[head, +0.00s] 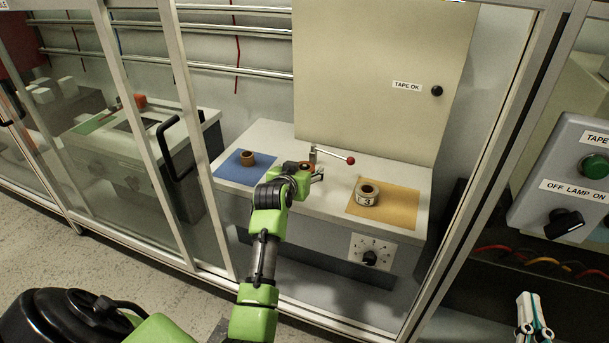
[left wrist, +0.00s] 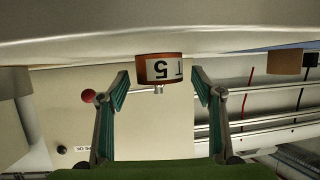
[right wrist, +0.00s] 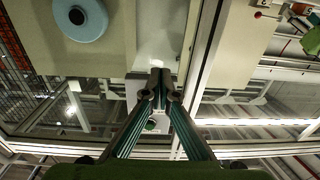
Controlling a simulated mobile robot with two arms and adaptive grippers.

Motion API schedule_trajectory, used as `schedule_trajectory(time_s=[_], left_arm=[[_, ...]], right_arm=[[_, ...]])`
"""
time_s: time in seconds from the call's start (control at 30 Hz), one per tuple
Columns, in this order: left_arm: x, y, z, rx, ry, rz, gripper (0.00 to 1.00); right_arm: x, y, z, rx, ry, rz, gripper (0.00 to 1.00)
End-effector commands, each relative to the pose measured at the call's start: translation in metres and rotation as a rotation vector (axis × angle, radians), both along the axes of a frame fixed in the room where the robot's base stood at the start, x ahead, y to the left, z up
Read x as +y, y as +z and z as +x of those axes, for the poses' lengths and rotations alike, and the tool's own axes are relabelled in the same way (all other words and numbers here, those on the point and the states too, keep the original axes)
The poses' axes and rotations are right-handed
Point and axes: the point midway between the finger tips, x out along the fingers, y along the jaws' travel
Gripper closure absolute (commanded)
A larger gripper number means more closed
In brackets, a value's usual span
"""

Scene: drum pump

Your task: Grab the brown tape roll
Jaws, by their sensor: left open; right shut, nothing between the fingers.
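A plain brown tape roll (head: 248,158) stands on the blue mat at the left of the bench; it also shows at the right of the left wrist view (left wrist: 285,63). A second brown roll (left wrist: 159,68) with a white label marked 5 is near the bench's middle, mostly hidden by my arm in the head view. My left gripper (left wrist: 160,82) is open, its fingers on either side of this labelled roll in view; contact is not visible. My right gripper (head: 533,305) is shut and empty, low at the right, outside the cabinet; its closed fingertips show in the right wrist view (right wrist: 159,78).
A pale roll marked 3 (head: 367,196) sits on the yellow mat (head: 404,206). A lever with a red ball (head: 350,160) stands behind my left gripper. The cabinet's door frame (head: 185,120) and glass border the opening. A control box (head: 570,175) hangs at the right.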

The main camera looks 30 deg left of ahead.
Motion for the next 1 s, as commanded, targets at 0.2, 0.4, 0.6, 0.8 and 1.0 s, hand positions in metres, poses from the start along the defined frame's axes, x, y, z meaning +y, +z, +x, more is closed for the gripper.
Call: schedule_trajectory(time_s=[0.2, 0.4, 0.6, 0.8, 1.0], left_arm=[[0.005, -0.007, 0.014, 0.000, 0.000, -0.001, 0.40], [0.006, -0.007, 0.016, 0.000, 0.001, 0.000, 0.40], [0.005, -0.007, 0.016, 0.000, 0.001, 0.000, 0.55], [0.006, -0.006, 0.016, -0.002, 0.001, 0.001, 0.85], [0.005, -0.006, 0.016, -0.002, 0.001, 0.001, 0.85]], right_arm=[[0.004, 0.032, -0.002, -0.152, 0.010, 0.040, 1.00], [0.004, 0.041, -0.003, -0.187, 0.011, 0.050, 1.00], [0.004, 0.040, -0.003, -0.185, 0.011, 0.049, 1.00], [0.004, 0.040, -0.003, -0.184, 0.011, 0.049, 1.00], [0.004, 0.040, -0.003, -0.184, 0.011, 0.048, 1.00]])
